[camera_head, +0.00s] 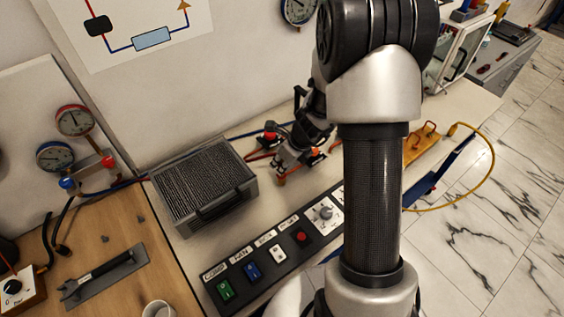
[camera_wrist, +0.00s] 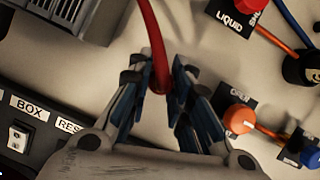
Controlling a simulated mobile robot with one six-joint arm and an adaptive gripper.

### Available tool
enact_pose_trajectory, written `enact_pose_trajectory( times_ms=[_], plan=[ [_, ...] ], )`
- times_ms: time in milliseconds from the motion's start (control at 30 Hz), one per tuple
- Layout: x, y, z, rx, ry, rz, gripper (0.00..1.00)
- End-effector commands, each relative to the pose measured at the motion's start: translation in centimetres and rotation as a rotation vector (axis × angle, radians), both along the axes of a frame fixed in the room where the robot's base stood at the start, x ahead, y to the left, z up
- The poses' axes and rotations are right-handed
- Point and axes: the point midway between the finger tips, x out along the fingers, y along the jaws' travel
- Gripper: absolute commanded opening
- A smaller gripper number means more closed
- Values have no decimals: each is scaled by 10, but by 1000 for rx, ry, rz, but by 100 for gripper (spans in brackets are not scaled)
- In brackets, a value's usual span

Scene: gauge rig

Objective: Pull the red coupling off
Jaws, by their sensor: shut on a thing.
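My gripper (camera_wrist: 160,88) is shut on the end of a red hose (camera_wrist: 155,45) in the wrist view. The red coupling (camera_wrist: 160,86) at that end is mostly hidden between the finger pads. Whether it sits on a port cannot be seen. In the head view my gripper (camera_head: 284,170) is low over the bench, behind the black switch panel, with an orange-red bit showing at its fingertips.
An orange knob (camera_wrist: 238,119) and a blue one (camera_wrist: 313,155) stand close right of my fingers. A LIQUID plate (camera_wrist: 236,16) with a red knob lies farther up. A grey finned box (camera_head: 203,184) stands left; the switch panel (camera_head: 270,259) lies in front.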

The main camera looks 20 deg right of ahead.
Motion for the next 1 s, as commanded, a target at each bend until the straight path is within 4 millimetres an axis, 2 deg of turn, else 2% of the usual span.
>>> enact_pose_trajectory(
  times_ms=[500, 1000],
  plan=[
    [0, 0, 27, 0, 0, 0, 0],
    [2, 5, 28, -1, 0, 41, 0]
  ],
)
